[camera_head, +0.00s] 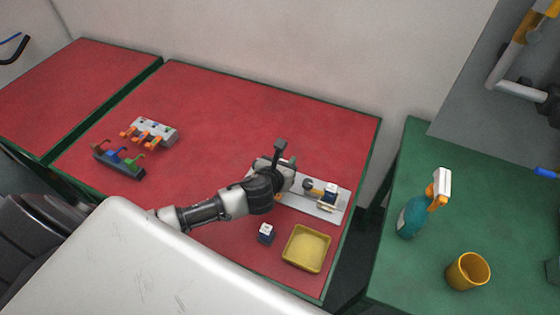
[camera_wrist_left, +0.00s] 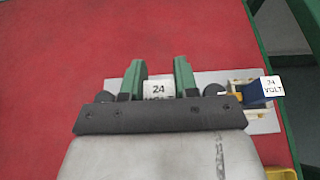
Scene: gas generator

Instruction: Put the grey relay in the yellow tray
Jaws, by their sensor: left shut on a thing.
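My left gripper (camera_head: 283,172) is over the left end of the grey plate on the red table. In the left wrist view its two green fingers (camera_wrist_left: 160,78) are shut on the grey relay (camera_wrist_left: 158,89), whose pale face reads "24". The relay's lower part is hidden by the gripper body, and I cannot tell if it still touches the plate. The yellow tray (camera_head: 305,249) lies empty near the table's front right corner, in front of the plate; its edge shows in the left wrist view (camera_wrist_left: 280,173). My right gripper is not in view.
The plate (camera_head: 328,213) carries a blue relay (camera_head: 331,189) at its right end. Another dark blue relay (camera_head: 266,233) stands left of the tray. Tool racks (camera_head: 152,131) lie far left. A spray bottle (camera_head: 413,215) and yellow cup (camera_head: 467,271) stand on the green table.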

